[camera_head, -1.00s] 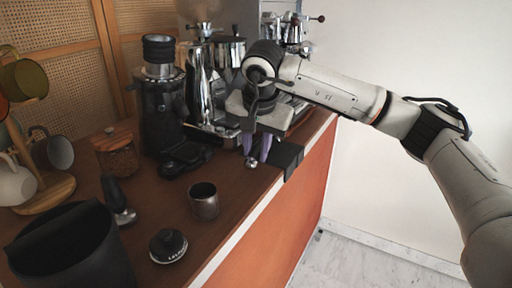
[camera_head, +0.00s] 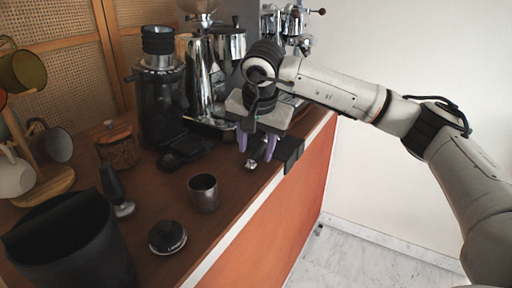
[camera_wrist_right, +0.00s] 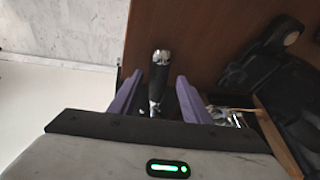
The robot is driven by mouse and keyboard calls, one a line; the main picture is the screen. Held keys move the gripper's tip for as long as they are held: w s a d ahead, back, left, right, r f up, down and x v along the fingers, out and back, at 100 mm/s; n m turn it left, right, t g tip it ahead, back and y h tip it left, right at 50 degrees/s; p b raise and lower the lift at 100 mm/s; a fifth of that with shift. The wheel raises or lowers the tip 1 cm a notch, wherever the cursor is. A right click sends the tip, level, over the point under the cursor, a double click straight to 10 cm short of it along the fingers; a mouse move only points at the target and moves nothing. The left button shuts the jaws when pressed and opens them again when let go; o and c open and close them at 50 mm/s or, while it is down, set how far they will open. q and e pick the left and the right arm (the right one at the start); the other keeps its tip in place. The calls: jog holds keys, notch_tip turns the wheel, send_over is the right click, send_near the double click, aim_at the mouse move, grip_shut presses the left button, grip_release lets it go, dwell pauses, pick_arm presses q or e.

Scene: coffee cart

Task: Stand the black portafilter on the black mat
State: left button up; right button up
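The portafilter shows in the right wrist view as a black handle (camera_wrist_right: 159,76) with chrome at its end, lying between my right gripper's purple fingers (camera_wrist_right: 155,100). Gaps show on both sides of the handle, so the fingers are open around it. In the head view my right gripper (camera_head: 257,146) points down over the counter's right edge, and the handle's chrome end (camera_head: 251,163) shows below it. The rest of the portafilter is mostly hidden. A black mat (camera_head: 291,153) lies at the counter edge, just right of the fingers. My left gripper is not in view.
A steel cup (camera_head: 204,193), a black round tool (camera_head: 167,237), a tamper (camera_head: 116,190) and a black bin (camera_head: 72,246) stand nearer on the counter (camera_head: 160,203). The grinder (camera_head: 161,105) and chrome coffee machine are behind. The floor is open at right.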

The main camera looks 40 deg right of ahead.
jog(key=shift+s+f, duration=0.1)
jog(key=shift+f, duration=0.1)
jog(key=v, duration=1)
jog(key=shift+r, duration=0.3)
jog(key=shift+f, duration=0.1)
